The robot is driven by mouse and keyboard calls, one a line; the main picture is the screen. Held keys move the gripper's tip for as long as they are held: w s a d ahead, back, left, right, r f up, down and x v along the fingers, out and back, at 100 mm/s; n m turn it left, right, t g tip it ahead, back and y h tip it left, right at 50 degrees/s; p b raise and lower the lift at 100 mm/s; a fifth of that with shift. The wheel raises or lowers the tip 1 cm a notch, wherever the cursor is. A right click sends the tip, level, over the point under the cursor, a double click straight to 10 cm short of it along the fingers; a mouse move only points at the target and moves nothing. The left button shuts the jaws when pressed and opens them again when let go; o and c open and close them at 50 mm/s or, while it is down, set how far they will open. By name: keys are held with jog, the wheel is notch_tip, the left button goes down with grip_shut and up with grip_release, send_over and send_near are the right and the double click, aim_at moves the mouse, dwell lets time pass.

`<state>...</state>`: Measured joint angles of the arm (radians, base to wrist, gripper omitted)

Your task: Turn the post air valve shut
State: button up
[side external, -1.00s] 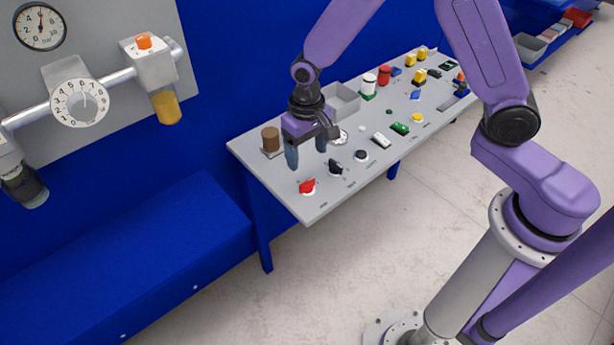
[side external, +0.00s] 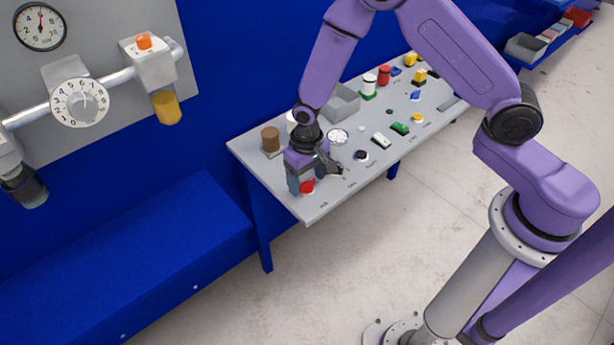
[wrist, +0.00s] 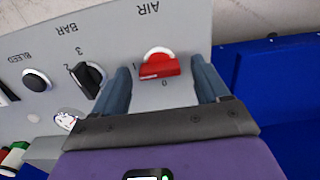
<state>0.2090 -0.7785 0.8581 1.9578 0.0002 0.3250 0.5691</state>
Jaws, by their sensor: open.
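The post air valve is a red knob with a white base (wrist: 157,66), lettered AIR on the grey panel in the wrist view. The marks 1 and 0 stand beside it. In the side view the red knob (side external: 308,186) is at the near left end of the panel, partly hidden by my gripper (side external: 302,185). In the wrist view my gripper (wrist: 160,68) is open, with one blue-grey finger on each side of the knob. Gaps show between the fingers and the knob. I cannot tell the exact height of the fingertips.
A black selector knob (wrist: 86,77) lettered BAR and a black BLEED button (wrist: 36,80) lie left of the valve in the wrist view. A brown cylinder (side external: 270,139) and a grey bin (side external: 342,103) stand on the panel table. A blue bench (side external: 130,255) is at the left.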

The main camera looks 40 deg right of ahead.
jog(key=c, duration=1.1)
jog(key=shift+o, duration=0.2)
jog(key=shift+n, duration=0.3)
jog(key=n, duration=0.3)
jog(key=shift+n, duration=0.4)
jog(key=n, duration=0.9)
jog(key=shift+n, duration=2.3)
jog(key=o, duration=1.1)
jog(key=shift+c, duration=0.2)
